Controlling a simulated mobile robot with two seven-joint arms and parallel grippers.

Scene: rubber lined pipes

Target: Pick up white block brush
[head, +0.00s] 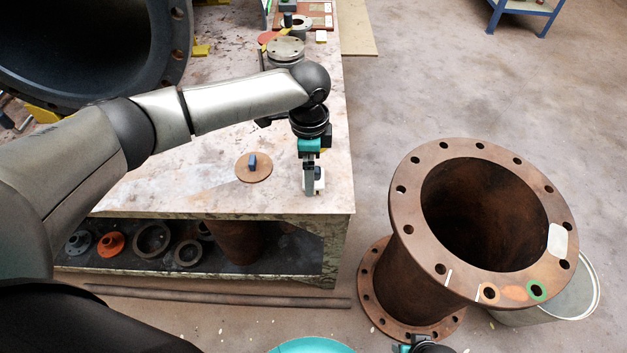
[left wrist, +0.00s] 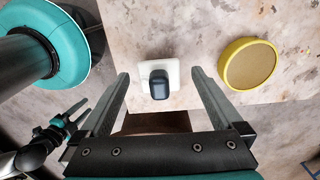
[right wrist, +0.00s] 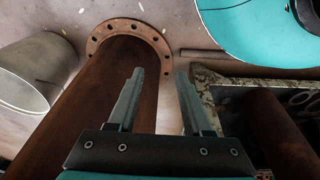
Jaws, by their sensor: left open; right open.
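The white block brush (left wrist: 173,73) sits on the workbench near its front right corner. In the left wrist view it is a white block with a dark rounded grip on top. In the head view a bit of its white side (head: 320,182) shows, mostly hidden behind my left gripper (head: 309,190). My left gripper points down, open, its fingers on either side of the brush in the left wrist view (left wrist: 159,75); I cannot tell whether they touch it. My right gripper (right wrist: 155,75) is open and empty, by the large rusty pipe, away from the bench.
A brown disc with a blue handle (head: 262,174) lies left of the brush. A yellow-rimmed disc (left wrist: 250,64) shows in the left wrist view. The flanged rusty pipe (head: 400,268) stands right of the bench, a metal bucket (head: 572,300) beside it. Flanges fill the lower shelf.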

